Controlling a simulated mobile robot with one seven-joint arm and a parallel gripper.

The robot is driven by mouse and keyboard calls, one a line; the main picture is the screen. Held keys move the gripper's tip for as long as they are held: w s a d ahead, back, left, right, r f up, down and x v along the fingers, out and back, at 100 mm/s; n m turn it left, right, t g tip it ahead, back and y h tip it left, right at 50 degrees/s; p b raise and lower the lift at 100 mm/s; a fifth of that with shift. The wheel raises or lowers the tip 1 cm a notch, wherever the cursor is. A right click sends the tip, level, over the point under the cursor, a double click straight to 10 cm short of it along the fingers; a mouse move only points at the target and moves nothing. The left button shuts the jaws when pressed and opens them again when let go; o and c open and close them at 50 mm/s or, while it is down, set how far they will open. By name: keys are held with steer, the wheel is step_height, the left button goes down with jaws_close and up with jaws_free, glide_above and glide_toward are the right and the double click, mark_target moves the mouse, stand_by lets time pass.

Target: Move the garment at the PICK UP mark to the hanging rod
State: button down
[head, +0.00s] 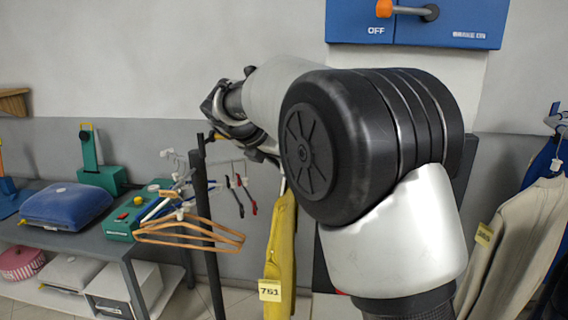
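A yellow garment (281,245) hangs upright near the middle of the head view, with a white number tag (270,290) low on its front. Its upper part and hanger are mostly hidden by my arm. My gripper (264,152) is just above and left of the garment's top, partly hidden behind my own arm. Whether its fingers are open or shut, or touch the garment's hanger, I cannot tell. No PICK UP mark is readable. A dark upright stand (206,225) is left of the garment. Which bar is the hanging rod is unclear.
Several empty hangers (190,232) hang around the stand. A grey bench (115,246) at left holds a blue pad (67,205) and green devices (101,170). A cream garment (522,245) hangs at right. A blue switch panel (455,22) is on the wall above.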

steer(key=shift+f+b, duration=0.5)
steer(key=shift+f, duration=0.7)
steer(key=shift+f, duration=0.2)
steer(key=c, duration=1.5)
jaws_free()
steer(key=shift+o, duration=0.2)
steer(key=v, duration=1.7)
steer(key=shift+s, duration=0.2)
